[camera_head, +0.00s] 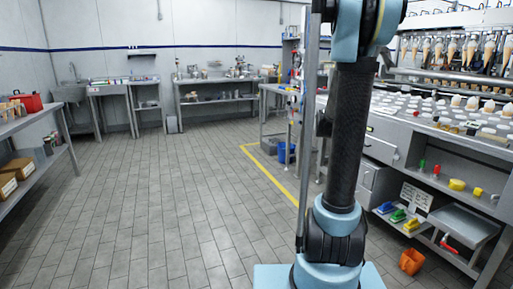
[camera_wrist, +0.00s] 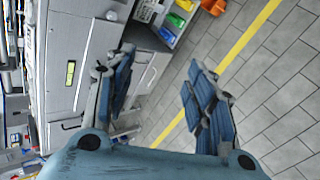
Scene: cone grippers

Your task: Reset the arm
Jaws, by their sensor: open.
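My arm stands upright in the right half of the head view, and its gripper end is out of that picture. In the wrist view my gripper (camera_wrist: 160,88) shows two blue-grey padded fingers spread wide apart. It is open, with nothing between the fingers. Behind it in that view are grey cabinet fronts, floor tiles and a yellow line, all tilted.
A grey counter (camera_head: 440,143) with rows of white cups and cones stands close on the right. An orange container (camera_head: 411,262) sits on the floor below it. A shelf table (camera_head: 30,119) runs along the left. The tiled floor (camera_head: 150,205) between is clear.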

